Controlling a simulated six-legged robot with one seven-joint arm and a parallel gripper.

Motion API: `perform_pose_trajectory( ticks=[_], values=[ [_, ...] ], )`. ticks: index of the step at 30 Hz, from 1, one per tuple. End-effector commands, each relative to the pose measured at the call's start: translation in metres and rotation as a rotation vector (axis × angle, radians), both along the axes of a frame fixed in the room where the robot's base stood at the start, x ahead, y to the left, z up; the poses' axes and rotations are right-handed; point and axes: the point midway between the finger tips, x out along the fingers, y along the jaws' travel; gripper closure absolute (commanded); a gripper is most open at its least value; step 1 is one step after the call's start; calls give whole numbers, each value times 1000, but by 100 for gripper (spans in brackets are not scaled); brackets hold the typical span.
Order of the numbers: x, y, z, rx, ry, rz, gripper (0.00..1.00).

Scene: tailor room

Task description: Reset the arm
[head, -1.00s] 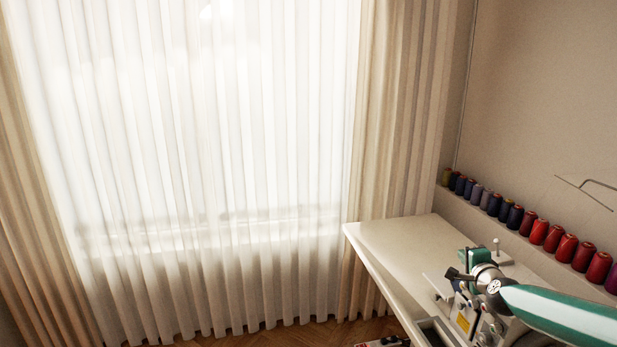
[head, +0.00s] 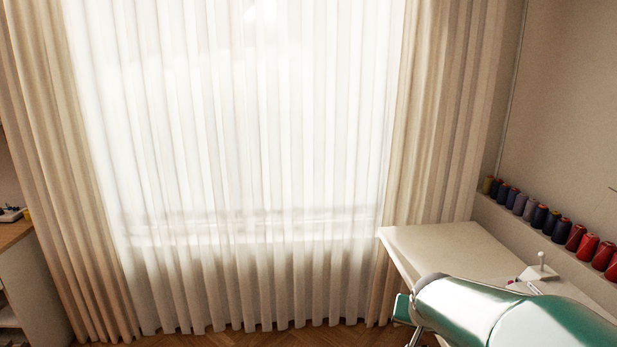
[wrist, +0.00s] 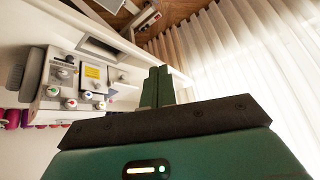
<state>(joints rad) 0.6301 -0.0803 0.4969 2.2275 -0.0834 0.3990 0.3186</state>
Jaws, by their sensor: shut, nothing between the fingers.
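My gripper (wrist: 158,88) shows in the wrist view as two green fingers side by side, shut with nothing between them. In the head view my green arm reaches in from the lower right, over the white table (head: 440,243). A green part of its end shows at the arm's left side, but the fingertips cannot be made out there. In the wrist view a white sewing machine (wrist: 75,82) with several dials and a yellow label is to the left of my fingers, apart from them. My arm hides most of the machine in the head view.
Several thread spools (head: 555,222) stand in a row on a ledge along the right wall. White curtains (head: 250,180) hang ahead. A cabinet (head: 25,270) with a wooden top stands at the far left. Bare wooden floor (head: 250,338) shows below the curtains.

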Motion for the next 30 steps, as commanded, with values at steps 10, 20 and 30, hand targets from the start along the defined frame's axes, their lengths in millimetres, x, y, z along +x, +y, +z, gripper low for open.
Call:
perform_pose_trajectory(
  ticks=[10, 20, 30],
  values=[
    [-103, 42, 53, -110, 69, 151, 100],
    [-194, 67, 69, -69, 100, 322, 100],
    [-209, 70, 68, -51, 109, 358, 100]
  ],
)
